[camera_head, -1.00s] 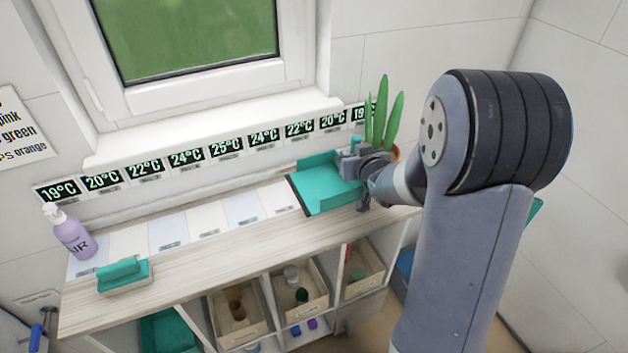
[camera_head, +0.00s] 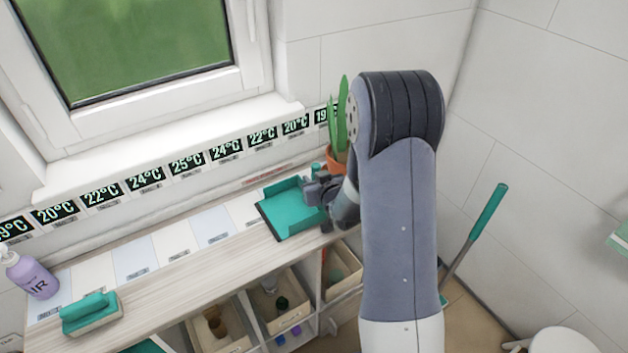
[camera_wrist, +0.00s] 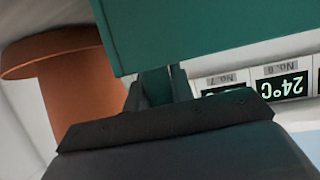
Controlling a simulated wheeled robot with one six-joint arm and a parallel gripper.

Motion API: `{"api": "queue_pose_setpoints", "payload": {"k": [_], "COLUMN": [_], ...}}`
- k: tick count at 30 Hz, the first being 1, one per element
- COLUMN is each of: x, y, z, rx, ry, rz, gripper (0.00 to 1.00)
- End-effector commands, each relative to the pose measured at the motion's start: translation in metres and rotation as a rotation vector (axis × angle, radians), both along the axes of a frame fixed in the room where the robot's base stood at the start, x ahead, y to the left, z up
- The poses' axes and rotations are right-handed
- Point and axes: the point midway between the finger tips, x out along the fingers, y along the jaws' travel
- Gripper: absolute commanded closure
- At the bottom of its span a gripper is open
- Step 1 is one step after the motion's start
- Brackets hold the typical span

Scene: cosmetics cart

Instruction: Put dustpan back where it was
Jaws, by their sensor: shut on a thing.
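The teal dustpan (camera_head: 287,212) is at the right end of the wooden cart top in the head view, over or on the pale mats; I cannot tell whether it touches them. My gripper (camera_head: 318,190) is at the dustpan's right side and shut on it, with my arm partly hiding that end. In the wrist view the dustpan (camera_wrist: 215,35) fills the upper part, and the gripper's fingers (camera_wrist: 160,88) meet it at its lower edge.
A potted plant (camera_head: 336,160) stands close behind my gripper; its terracotta pot (camera_wrist: 75,75) is large in the wrist view. A teal brush (camera_head: 90,314) and a purple bottle (camera_head: 28,273) stand at the left. A teal-handled pole (camera_head: 487,212) leans at the right. The middle cart top is clear.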

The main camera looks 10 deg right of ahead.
Motion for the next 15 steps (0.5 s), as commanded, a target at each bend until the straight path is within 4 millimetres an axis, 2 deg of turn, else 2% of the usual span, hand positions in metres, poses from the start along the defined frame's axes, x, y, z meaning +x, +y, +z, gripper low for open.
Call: {"api": "queue_pose_setpoints", "payload": {"k": [14,15], "x": [0.0002,0.0001], "y": [0.0000,-0.0001], "z": [-0.0085,-0.0078], "rx": [0.000,0.000], "ry": [-0.002,-0.001], "rz": [0.000,0.000], "gripper": [1.00,0.76]}}
